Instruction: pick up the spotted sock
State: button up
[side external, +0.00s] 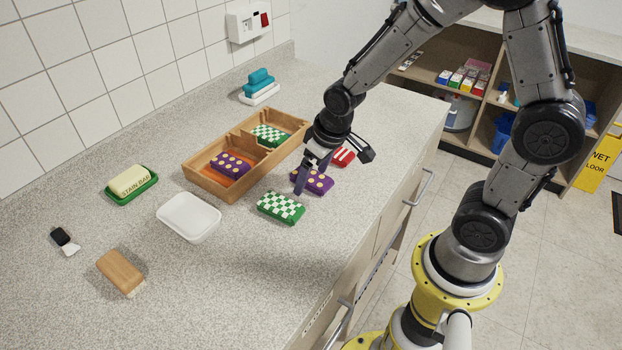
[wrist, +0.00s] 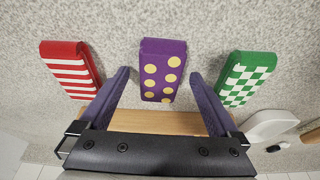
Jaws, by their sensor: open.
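A folded purple sock with yellow spots (side external: 318,182) lies on the counter, between a red striped sock and a green checked one. The spotted sock is also at the middle of the wrist view (wrist: 163,70). My gripper (side external: 301,186) is low over it and open. In the wrist view the fingers of my gripper (wrist: 160,75) appear on either side of the spotted sock, with a gap on each side. In the side view a finger hides part of the sock. A second spotted sock (side external: 231,164) lies in the wooden box.
The red striped sock (wrist: 70,70) and green checked sock (wrist: 246,79) flank the spotted one closely. The divided wooden box (side external: 209,188) also holds a green checked sock (side external: 269,135).

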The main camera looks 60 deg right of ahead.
jog(key=c, duration=1.4)
jog(key=shift+c, duration=0.2)
